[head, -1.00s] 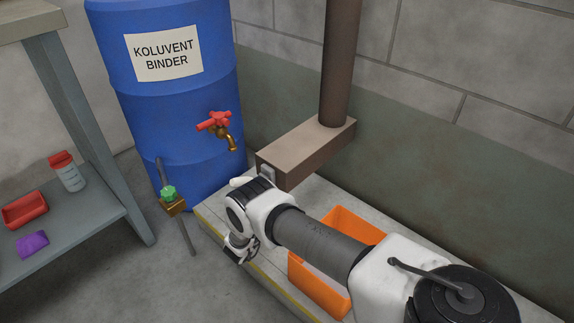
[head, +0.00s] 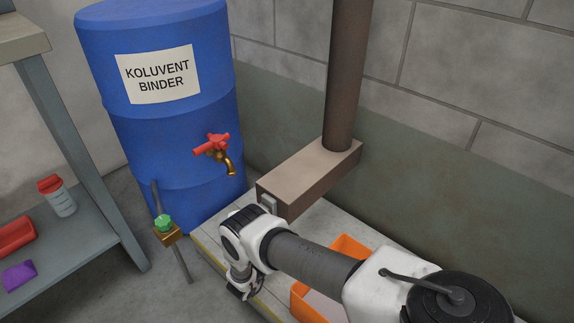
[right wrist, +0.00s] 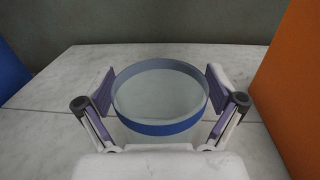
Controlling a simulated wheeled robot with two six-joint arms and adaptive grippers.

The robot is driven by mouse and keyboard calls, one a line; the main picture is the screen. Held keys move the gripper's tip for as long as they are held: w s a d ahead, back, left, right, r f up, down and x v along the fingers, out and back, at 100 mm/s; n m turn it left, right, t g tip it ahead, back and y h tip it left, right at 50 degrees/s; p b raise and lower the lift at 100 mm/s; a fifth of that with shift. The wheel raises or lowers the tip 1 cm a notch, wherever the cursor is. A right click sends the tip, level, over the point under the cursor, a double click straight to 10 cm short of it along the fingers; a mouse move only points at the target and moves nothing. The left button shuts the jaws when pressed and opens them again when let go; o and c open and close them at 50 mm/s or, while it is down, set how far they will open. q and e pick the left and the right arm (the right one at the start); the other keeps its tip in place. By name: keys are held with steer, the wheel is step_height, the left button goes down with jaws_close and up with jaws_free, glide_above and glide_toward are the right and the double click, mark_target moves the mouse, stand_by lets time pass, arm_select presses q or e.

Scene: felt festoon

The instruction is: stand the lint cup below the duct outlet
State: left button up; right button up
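My wrist is close in front of that end. The outlet opening is not visible. My left gripper is out of view.
A pale slab (head: 212,243) with a yellow edge lies under the duct. An orange bin (head: 350,247) stands on it, partly behind my arm; it also shows in the right wrist view (right wrist: 292,85). A blue drum (head: 165,125) with a tap and a grey shelf (head: 85,232) are at left.

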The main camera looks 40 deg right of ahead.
steer(key=shift+r, duration=0.3)
steer(key=a+p, duration=0.1)
steer(key=a, duration=0.2)
steer(key=s+a+p, duration=0.1)
steer(key=a, duration=0.3)
steer(key=s+a+p, duration=0.1)
steer(key=a, duration=0.3)
steer(key=shift+a+f, duration=0.1)
steer(key=shift+a, duration=0.35)
steer(key=shift+a, duration=0.1)
